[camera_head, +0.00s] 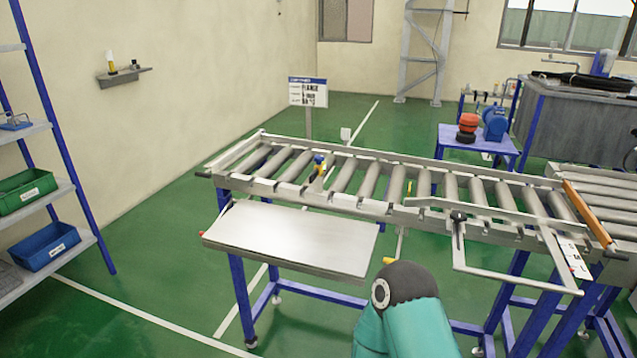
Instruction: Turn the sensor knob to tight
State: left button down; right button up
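A small sensor-like fitting (319,167) with a blue top and a yellow part stands on the near rail of the roller conveyor (400,208), left of centre. It is too small to make out a knob or its setting. A black knob or lever (458,217) sits on the same rail further right, by the metal guide frame; I cannot tell which of the two is the sensor knob. A teal link of my own arm with a dark rounded end rises at the bottom centre, apart from the conveyor. Neither gripper shows.
A bare metal shelf plate (290,238) juts out in front of the conveyor's left part. A guide frame (515,282) sticks out at the right. An orange bar (588,214) crosses the conveyor's right end. A blue shelf rack (75,190) stands left; green floor between is clear.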

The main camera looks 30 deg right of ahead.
aim_at(318, 158)
jog(key=u, duration=0.25)
jog(key=k, duration=1.45)
jog(key=z, duration=0.3)
jog(key=i, duration=1)
jog(key=u, duration=0.1)
